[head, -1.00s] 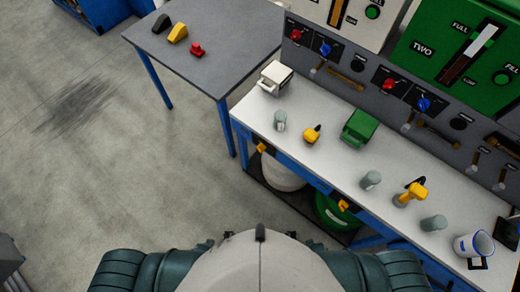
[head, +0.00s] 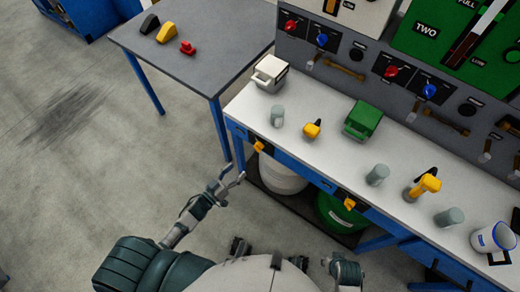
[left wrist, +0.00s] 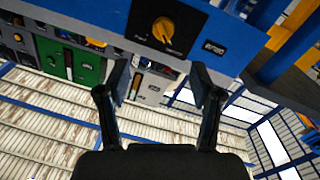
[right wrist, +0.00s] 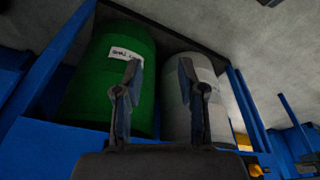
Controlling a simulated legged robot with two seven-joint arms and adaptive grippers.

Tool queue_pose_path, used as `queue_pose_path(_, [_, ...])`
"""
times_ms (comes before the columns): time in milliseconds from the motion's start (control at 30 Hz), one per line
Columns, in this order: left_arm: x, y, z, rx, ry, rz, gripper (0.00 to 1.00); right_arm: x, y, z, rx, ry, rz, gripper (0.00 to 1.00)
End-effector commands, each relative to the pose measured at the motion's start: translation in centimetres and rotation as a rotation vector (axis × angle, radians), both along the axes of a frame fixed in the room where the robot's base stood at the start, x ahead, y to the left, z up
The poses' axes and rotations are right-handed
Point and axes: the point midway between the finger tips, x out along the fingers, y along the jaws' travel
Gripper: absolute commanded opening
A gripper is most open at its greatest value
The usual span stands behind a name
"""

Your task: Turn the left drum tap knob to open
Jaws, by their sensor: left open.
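The left drum tap knob (head: 259,146) is a small orange knob on the blue front of the bench, above the white drum (head: 283,172). In the left wrist view an orange knob (left wrist: 163,29) sits on a dark plate with lettering, beyond the fingertips and roughly centred between them. Its pointer lies slanted; the lettering is too small to read. My left gripper (head: 233,173) is open and empty, in front of and below the knob, apart from it. My right gripper (right wrist: 160,66) is open and empty, facing the green drum (right wrist: 112,80) and the white drum (right wrist: 198,95) under the bench.
A second orange knob (head: 349,204) is on the bench front above the green drum. A grey table (head: 200,62) with blue legs stands to the left. The floor before the bench is open.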

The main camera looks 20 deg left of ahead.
Motion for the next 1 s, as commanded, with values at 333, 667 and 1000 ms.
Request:
queue_pose_path(333, [7.7, -3.4, -0.3, 0.000, 0.000, 0.001, 0.66, -0.8, 0.1, 2.9, 0.000, -0.007, -0.002, 0.40])
queue_pose_path(667, [12.0, -5.5, -0.2, 0.003, 0.001, 0.001, 0.66, 1.7, 0.7, 3.2, 0.029, -0.130, 0.005, 0.40])
queue_pose_path(1000, [12.4, -5.6, -0.2, 0.001, 0.002, 0.001, 0.66, 2.2, 0.9, 3.3, 0.031, -0.150, 0.006, 0.40])
